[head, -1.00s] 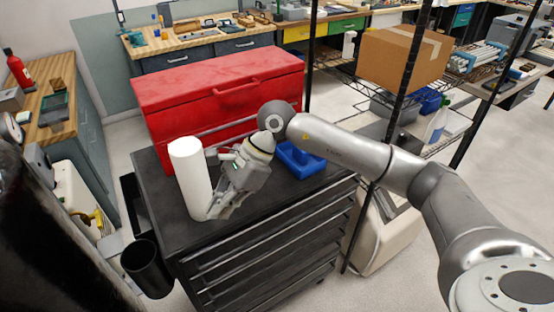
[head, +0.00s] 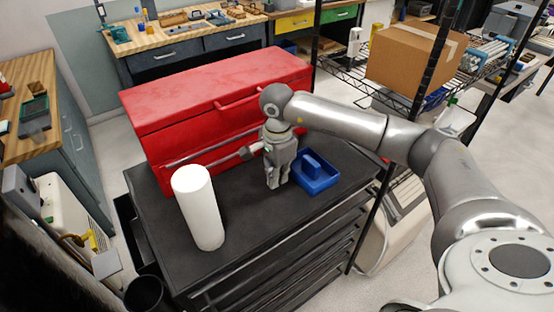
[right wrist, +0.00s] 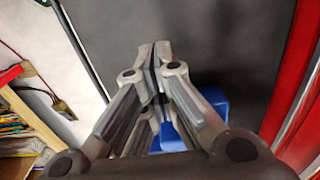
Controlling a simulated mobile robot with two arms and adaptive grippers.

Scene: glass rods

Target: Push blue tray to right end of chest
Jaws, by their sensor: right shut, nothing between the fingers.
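The blue tray (head: 320,187), with a raised blue block-like part in it, lies on the black chest top (head: 255,215), toward its right end. My right gripper (head: 277,185) points down just left of the tray, shut and empty, with its fingertips low over the chest top. I cannot tell whether it touches the tray. In the right wrist view the closed fingers (right wrist: 155,52) hide part of the blue tray (right wrist: 215,100). My left gripper is not in view.
A white paper roll (head: 198,208) stands upright on the chest, left of my right gripper. A red toolbox (head: 215,105) fills the back of the chest. A black shelf post (head: 376,215) stands off the chest's right edge. The chest's front middle is bare.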

